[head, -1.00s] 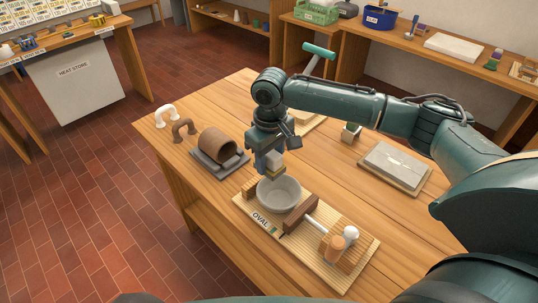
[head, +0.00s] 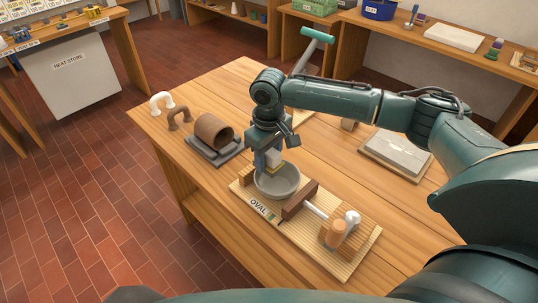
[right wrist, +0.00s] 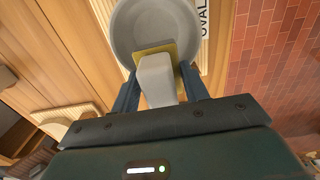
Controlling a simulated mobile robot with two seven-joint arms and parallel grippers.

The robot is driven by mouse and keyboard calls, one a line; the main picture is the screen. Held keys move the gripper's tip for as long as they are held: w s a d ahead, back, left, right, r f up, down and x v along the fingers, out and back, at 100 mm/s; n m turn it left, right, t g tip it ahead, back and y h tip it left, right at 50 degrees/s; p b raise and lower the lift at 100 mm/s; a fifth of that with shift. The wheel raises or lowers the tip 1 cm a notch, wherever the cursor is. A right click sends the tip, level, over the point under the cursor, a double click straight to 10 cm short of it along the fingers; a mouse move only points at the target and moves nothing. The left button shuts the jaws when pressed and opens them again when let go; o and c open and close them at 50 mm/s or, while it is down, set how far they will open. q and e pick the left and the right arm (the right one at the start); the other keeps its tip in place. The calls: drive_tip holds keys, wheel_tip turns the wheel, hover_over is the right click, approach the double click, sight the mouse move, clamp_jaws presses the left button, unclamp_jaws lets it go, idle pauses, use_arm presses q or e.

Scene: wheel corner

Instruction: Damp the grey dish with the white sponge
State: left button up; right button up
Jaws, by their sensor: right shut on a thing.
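The grey dish (head: 277,186) is a round, shallow bowl at the left end of a slatted board marked "OVAL"; it also shows in the right wrist view (right wrist: 124,32). My right gripper (head: 266,163) is over the dish and points down. In the right wrist view my right gripper (right wrist: 160,86) is shut on the white sponge (right wrist: 156,78), a pale block with a yellowish pad at its far end. The pad overlaps the dish's near side in that view. I cannot tell whether it touches the dish. My left gripper is out of view.
The slatted board (head: 338,270) also carries a dark brown block tool (head: 299,200) and wooden-handled tools (head: 335,235). A brown clay cylinder (head: 212,132) lies on grey slabs to the left, near white and brown handles (head: 161,101). A grey slab (head: 398,153) lies at the right.

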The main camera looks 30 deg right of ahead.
drive_tip(key=shift+f, duration=0.2)
idle(0.3)
drive_tip(key=shift+f, duration=0.4)
drive_tip(key=shift+s+a+r+p, duration=0.2)
drive_tip(key=shift+s+a+p, duration=0.25)
drive_tip(key=shift+p, duration=0.4)
drive_tip(key=shift+s+a+p, duration=0.3)
drive_tip(key=shift+a+p, duration=0.1)
drive_tip(key=shift+p, duration=0.1)
drive_tip(key=shift+f, duration=0.1)
drive_tip(key=shift+s, duration=0.2)
